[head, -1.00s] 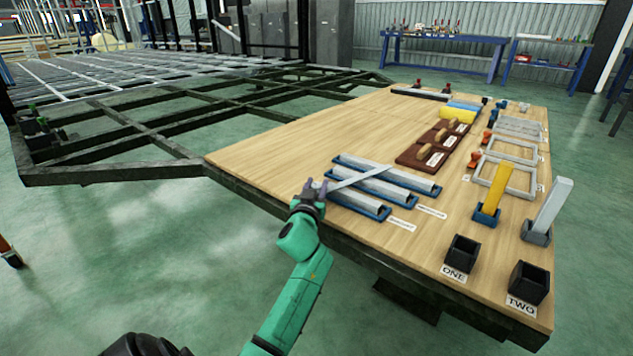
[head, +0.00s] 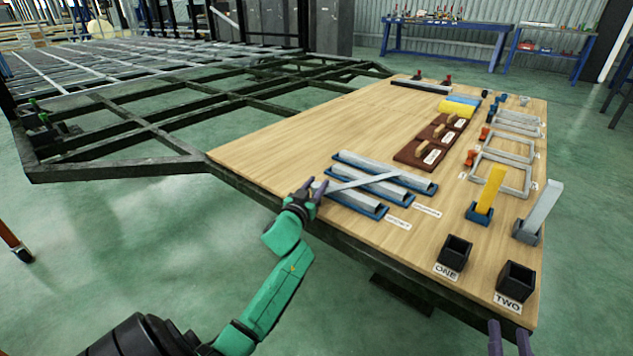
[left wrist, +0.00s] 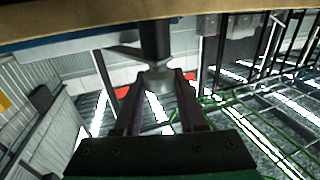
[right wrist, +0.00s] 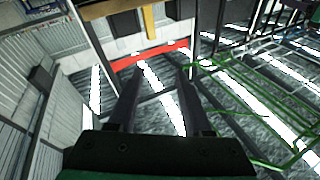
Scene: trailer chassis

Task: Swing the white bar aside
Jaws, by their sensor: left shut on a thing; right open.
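The thin white bar (head: 362,182) lies slantwise across several grey bars in blue holders, pointing right and slightly away from the table's left edge. My left gripper (head: 306,190) is at the bar's near left end, by the table edge, and is shut on it. In the left wrist view the fingers (left wrist: 160,82) close on a pale end, with a dark post beyond it. My right gripper (head: 509,338) shows only its fingertips at the bottom right of the head view, beyond the table's front edge. It is open and empty, also in the right wrist view (right wrist: 155,80).
The grey bars in blue holders (head: 350,203) lie under the white bar. Brown blocks with handles (head: 432,143) stand behind. Black boxes (head: 453,252) and upright yellow (head: 489,190) and grey pieces (head: 540,205) stand at right. The wooden table's (head: 300,138) left part is bare.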

